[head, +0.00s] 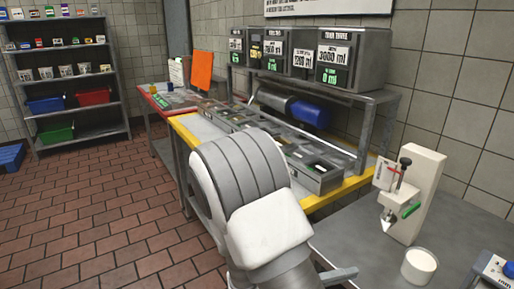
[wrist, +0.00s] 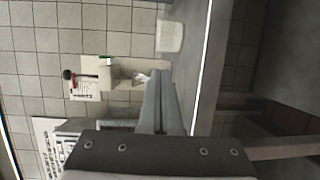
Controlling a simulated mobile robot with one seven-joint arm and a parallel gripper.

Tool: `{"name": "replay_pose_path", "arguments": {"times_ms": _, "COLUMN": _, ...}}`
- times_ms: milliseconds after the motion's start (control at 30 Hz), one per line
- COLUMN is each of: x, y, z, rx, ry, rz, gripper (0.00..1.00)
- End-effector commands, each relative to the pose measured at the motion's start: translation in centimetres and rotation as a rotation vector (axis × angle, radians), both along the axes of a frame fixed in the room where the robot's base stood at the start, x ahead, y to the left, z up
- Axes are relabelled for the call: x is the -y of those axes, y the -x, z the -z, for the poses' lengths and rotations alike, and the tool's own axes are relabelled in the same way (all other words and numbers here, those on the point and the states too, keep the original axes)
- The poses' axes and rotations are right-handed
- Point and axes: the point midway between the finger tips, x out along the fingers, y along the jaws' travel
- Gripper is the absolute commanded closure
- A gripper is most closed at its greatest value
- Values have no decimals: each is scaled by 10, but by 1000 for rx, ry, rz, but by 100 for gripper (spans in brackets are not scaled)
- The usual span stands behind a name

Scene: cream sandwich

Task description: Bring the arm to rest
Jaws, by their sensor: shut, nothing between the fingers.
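My gripper (wrist: 157,78) shows in the wrist view with its two grey fingers together and nothing between them. In the head view my arm fills the lower middle and hides most of my gripper. In the wrist view, a white dispenser (wrist: 115,75) and a white cup (wrist: 170,36) lie beyond the fingertips, apart from them. In the head view the dispenser (head: 424,195) stands on the grey table (head: 350,235) at the right, with the cup (head: 419,266) in front of it.
A yellow-edged counter (head: 352,184) with metal bins (head: 318,178) runs behind my arm. Display boxes (head: 350,58) stand on a shelf above it. A small device with a blue knob (head: 507,270) sits at the lower right. The tiled floor (head: 90,215) at left is clear.

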Motion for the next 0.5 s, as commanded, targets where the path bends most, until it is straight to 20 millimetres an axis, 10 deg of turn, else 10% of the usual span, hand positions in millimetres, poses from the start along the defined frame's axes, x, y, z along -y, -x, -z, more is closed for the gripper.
{"name": "replay_pose_path", "arguments": {"times_ms": 500, "x": 15, "y": 71, "z": -64, "rx": -91, "ry": -489, "rz": 330, "gripper": 100}}
